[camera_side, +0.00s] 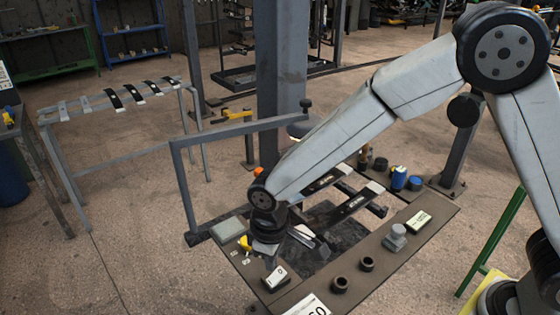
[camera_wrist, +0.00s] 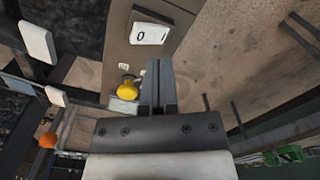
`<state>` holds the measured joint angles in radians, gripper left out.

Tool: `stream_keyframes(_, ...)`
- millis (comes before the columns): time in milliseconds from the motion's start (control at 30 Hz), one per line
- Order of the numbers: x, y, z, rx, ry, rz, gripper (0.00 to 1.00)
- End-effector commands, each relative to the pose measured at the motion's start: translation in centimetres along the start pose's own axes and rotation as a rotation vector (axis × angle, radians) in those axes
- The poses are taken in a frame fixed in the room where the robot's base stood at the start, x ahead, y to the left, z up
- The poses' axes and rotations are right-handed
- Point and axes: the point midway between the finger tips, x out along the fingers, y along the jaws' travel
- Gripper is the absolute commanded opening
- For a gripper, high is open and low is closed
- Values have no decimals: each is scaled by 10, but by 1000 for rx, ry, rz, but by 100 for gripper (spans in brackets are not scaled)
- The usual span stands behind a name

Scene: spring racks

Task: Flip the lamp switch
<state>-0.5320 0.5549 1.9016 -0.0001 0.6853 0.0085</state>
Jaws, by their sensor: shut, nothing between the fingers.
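The lamp switch is a white rocker marked 0 and 1 in a dark housing. In the wrist view the switch (camera_wrist: 151,33) lies beyond my fingertips, near the top. In the side view the switch (camera_side: 277,275) sits at the front left part of the workbench. My gripper (camera_side: 270,264) points down just above or beside it; whether it touches cannot be told. In the wrist view my gripper (camera_wrist: 158,65) has its fingers together and holds nothing. A grey dish like a lamp shade (camera_side: 303,130) hangs under the bar end, partly hidden by my arm.
A yellow knob (camera_wrist: 128,89) stands near the switch. The workbench (camera_side: 310,284) also carries dark round cups (camera_side: 340,284), a grey button block (camera_side: 396,236) and black-and-white leaf springs (camera_side: 357,200). A grey frame (camera_side: 180,180) rises at the bench's left.

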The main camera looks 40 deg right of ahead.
Motion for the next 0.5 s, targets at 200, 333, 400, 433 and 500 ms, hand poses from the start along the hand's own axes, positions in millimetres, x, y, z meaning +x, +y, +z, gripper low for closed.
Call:
stream_keyframes(200, -13, 0, 0, 0, 2, 0, 0)
stream_keyframes(333, -21, 0, 0, 0, 2, 0, 0)
stream_keyframes(400, -24, 0, 0, 0, 2, 0, 0)
stream_keyframes(433, -26, 0, 0, 0, 2, 0, 0)
stream_keyframes(500, -28, 0, 0, 0, 2, 0, 0)
